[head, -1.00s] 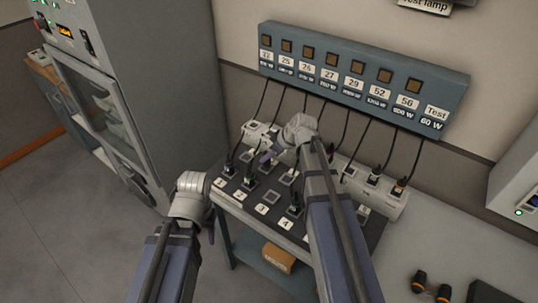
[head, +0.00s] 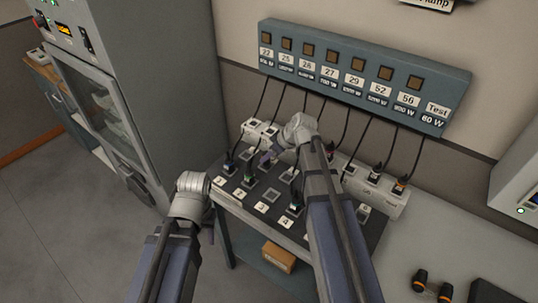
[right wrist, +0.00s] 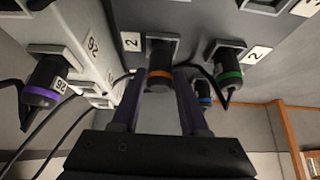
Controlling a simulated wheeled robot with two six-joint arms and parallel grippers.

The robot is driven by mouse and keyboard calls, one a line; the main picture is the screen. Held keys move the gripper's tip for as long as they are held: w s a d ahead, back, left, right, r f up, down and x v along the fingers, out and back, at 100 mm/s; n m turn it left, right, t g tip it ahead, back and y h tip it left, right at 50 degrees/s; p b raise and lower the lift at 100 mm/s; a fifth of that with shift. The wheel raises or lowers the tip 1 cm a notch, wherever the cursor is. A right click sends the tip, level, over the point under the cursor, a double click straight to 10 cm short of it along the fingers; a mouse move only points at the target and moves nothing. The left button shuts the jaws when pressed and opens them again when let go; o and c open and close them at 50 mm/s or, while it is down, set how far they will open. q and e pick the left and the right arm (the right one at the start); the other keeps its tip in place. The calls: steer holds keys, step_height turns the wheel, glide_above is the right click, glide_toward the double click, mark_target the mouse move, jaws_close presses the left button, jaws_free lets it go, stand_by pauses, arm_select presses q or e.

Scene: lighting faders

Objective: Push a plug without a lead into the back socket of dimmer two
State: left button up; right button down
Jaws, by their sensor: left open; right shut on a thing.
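My right gripper (right wrist: 158,108) is shut on a black plug with an orange ring (right wrist: 159,79), one purple finger on each side. The plug stands at a socket (right wrist: 150,44) beside a label 2; I cannot tell how deep it sits. No lead is clearly seen coming from it. In the head view my right gripper (head: 268,159) is over the back part of the dimmer panel (head: 252,212), its tips partly hidden by the arm. My left gripper (head: 208,214) is open beside the panel's left edge, mostly hidden behind its wrist.
Several leads hang from the blue-grey board (head: 352,75) behind the panel. A grey cabinet (head: 165,90) stands at the left. A small box (head: 278,257) lies on the lower shelf.

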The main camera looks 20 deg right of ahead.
steer(key=shift+f+b, duration=0.5)
stand_by(0.7)
steer(key=shift+s+f, duration=0.15)
stand_by(0.6)
steer(key=shift+c, duration=1.7)
jaws_free()
steer(key=shift+s+d+r+p, duration=0.15)
steer(key=shift+d+r+p, duration=0.05)
steer(key=shift+r+p, duration=0.45)
steer(key=p+v, duration=0.5)
steer(key=v, duration=0.1)
steer(key=shift+s+r, duration=0.1)
